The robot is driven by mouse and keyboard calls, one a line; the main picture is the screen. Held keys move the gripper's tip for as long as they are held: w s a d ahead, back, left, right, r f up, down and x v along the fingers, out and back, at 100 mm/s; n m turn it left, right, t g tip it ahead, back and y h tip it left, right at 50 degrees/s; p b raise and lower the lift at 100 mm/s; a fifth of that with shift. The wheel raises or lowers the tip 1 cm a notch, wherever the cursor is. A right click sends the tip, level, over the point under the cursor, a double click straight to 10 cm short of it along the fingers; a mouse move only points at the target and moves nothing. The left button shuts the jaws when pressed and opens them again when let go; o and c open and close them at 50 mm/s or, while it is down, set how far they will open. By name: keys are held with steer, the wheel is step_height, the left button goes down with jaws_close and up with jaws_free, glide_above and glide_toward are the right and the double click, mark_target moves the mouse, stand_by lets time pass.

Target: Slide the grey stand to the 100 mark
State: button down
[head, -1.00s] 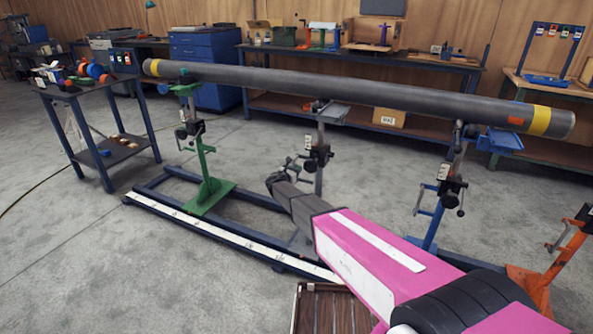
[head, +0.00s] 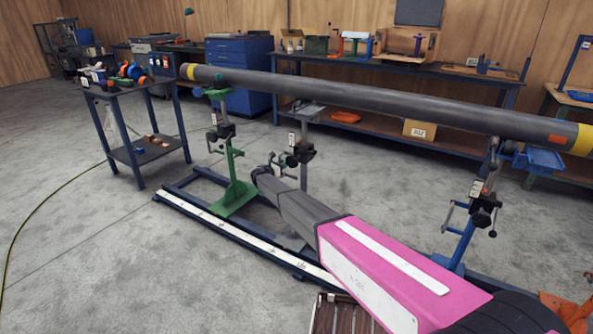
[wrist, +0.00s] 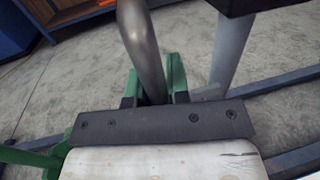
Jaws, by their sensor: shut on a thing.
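The grey stand (head: 304,165) stands upright under the pipe (head: 390,103), between the green stand (head: 232,165) and the blue stand (head: 466,225), nearer the green one. My arm hides its lower part and foot. My gripper (head: 279,164) is beside the grey stand's post. In the wrist view, my gripper (wrist: 153,88) is shut on a metal bar, and the grey stand's post (wrist: 231,50) rises just right of it. The white scale strip (head: 235,235) runs along the front of the dark blue rail frame. Its marks are too small to read.
A small dark table (head: 135,100) with parts stands at the left. A brown slatted crate (head: 340,315) is on the floor below my arm. An orange stand (head: 570,308) shows at the lower right. The floor in front of the rail at left is clear.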

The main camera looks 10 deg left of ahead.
steer(key=w+a, duration=0.2)
steer(key=a, duration=0.3)
steer(key=shift+a, duration=0.4)
steer(key=c, duration=1.1)
jaws_free()
steer(key=v, duration=1)
steer(key=shift+s, duration=0.3)
steer(key=shift+s+a, duration=0.1)
steer(key=shift+a, duration=0.15)
